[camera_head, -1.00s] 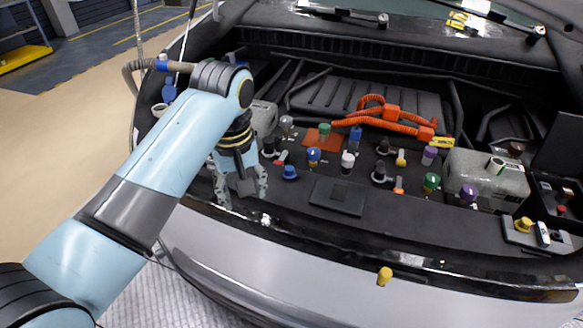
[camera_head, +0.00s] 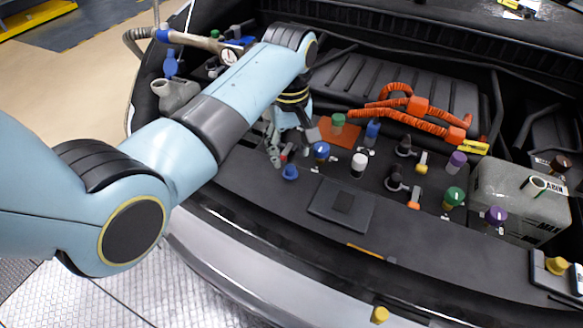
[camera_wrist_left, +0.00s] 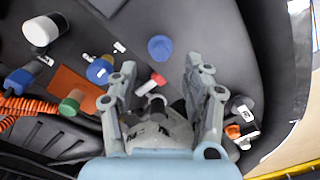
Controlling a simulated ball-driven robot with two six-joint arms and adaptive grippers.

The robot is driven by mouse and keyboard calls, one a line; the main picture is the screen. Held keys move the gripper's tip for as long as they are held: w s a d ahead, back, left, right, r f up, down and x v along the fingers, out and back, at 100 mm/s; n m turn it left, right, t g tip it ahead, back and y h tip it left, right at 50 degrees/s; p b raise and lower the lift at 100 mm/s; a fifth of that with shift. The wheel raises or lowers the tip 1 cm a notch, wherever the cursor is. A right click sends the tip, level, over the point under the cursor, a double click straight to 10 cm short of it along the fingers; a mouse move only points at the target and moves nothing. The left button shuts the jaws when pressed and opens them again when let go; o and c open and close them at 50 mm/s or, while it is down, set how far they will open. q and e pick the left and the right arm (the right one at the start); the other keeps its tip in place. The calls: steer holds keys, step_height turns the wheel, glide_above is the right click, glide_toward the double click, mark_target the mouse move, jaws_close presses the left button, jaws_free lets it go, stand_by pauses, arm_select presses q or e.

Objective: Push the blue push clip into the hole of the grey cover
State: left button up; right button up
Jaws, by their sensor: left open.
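The blue push clip (camera_head: 290,172), with a low round head, sits on the dark grey cover (camera_head: 250,183) near its front left. It also shows in the left wrist view (camera_wrist_left: 160,48), beyond the fingertips. Whether it sits in a hole cannot be told. My left gripper (camera_head: 286,152) is open just behind the clip and points down. In the wrist view its two fingers (camera_wrist_left: 157,78) are spread, with a small red and white part (camera_wrist_left: 150,83) and a grey capped part (camera_wrist_left: 152,107) between them. I see nothing held. My right gripper is not in view.
A blue-capped knob (camera_head: 321,152), a white cap (camera_head: 358,164) and a green cap (camera_head: 338,123) stand close to the right of the gripper. Orange cables (camera_head: 400,105) lie behind. A flat dark square plate (camera_head: 322,205) lies in front. A grey reservoir (camera_head: 510,200) stands at right.

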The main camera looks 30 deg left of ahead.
mark_target(290, 167)
arm_select(q)
steer(key=shift+f, duration=0.8)
step_height(290, 167, down, 4)
steer(key=shift+s+r, duration=0.1)
steer(key=shift+r, duration=0.05)
steer(key=shift+f, duration=0.35)
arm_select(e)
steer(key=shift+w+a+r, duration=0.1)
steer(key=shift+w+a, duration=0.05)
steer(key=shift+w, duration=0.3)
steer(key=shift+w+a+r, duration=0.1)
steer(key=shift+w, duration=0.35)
arm_select(q)
steer(key=shift+c, duration=0.4)
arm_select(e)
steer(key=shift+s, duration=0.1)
arm_select(q)
steer(key=c, duration=0.5)
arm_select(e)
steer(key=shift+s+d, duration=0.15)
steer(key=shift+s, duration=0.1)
